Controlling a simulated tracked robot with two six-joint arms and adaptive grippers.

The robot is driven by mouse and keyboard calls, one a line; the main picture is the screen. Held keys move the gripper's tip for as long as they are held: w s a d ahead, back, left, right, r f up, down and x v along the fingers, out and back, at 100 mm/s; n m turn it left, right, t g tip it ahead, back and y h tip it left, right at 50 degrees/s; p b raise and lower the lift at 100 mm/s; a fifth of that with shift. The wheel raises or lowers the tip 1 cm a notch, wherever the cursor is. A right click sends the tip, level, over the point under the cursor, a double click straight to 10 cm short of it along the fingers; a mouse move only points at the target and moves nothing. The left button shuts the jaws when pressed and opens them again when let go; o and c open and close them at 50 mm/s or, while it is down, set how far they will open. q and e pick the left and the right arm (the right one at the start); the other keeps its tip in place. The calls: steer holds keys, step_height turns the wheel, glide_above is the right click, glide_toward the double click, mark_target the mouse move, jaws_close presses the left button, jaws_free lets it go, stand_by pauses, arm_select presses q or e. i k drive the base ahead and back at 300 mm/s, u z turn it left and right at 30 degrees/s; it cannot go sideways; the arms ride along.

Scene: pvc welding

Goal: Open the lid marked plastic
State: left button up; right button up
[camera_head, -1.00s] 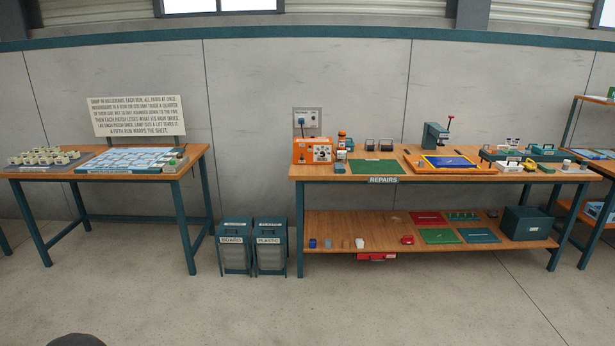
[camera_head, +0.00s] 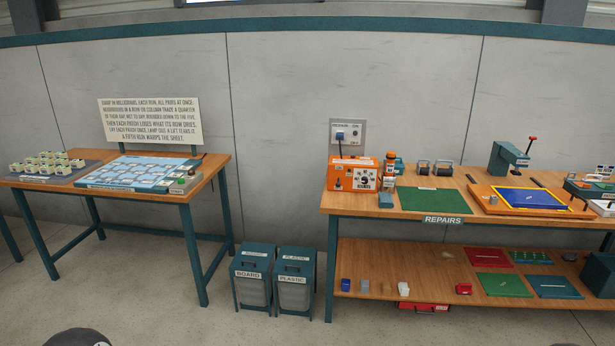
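The bin marked PLASTIC (camera_head: 294,290) stands on the floor just left of the repairs bench. It has a grey body, a dark teal frame and a dark teal lid (camera_head: 296,253), which is shut. The bin marked BOARD (camera_head: 252,288) stands close on its left and looks alike, also with its lid shut. Neither of my grippers shows in the head view. Only dark rounded shapes, which I cannot identify for certain, show at the bottom edge.
The repairs bench (camera_head: 441,220) is right of the bins, with an orange machine (camera_head: 352,176) above its lower shelf (camera_head: 400,255). A table (camera_head: 195,192) with a panel and a sign (camera_head: 152,121) stands left. The floor (camera_head: 180,325) before the bins is clear.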

mark_target(295, 260)
steer(key=u, duration=0.1)
steer(key=i, duration=1.4)
steer(key=u, duration=0.5)
steer(key=i, duration=1.7)
steer(key=u, duration=0.3)
